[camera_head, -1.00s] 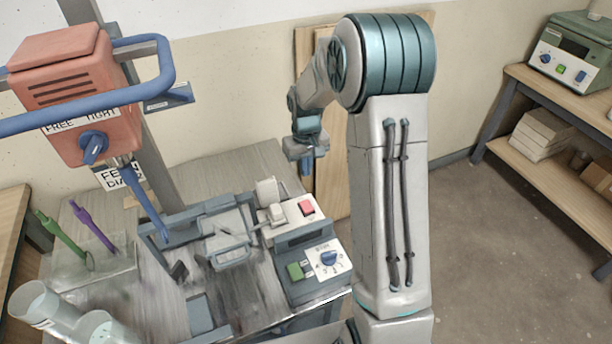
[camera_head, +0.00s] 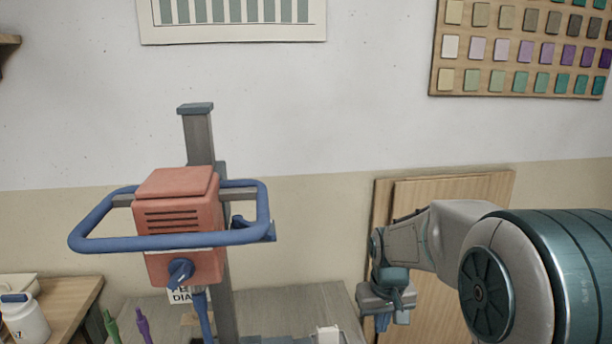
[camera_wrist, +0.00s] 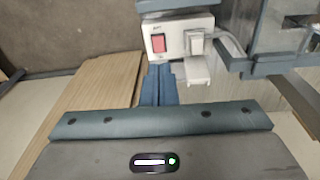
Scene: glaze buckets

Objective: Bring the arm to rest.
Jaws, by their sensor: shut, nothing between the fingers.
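My arm (camera_head: 545,270) reaches in from the right in the head view, with its wrist bent so that my gripper (camera_head: 383,320) points down. The gripper hangs in front of the lower left of a wooden board leaning on the wall. In the wrist view its two blue fingers (camera_wrist: 158,86) are together with nothing between them. They point toward a white switch box (camera_wrist: 178,36) with a red switch and a pale lever. I cannot tell the gap between the fingers and this box.
An orange-red mixer head (camera_head: 178,220) with a blue loop handle (camera_head: 95,240) stands on a grey column (camera_head: 198,135) to the left. The workbench (camera_head: 285,305) lies below. The wooden board (camera_head: 440,200) is behind the arm. A white jar (camera_head: 25,320) is at far left.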

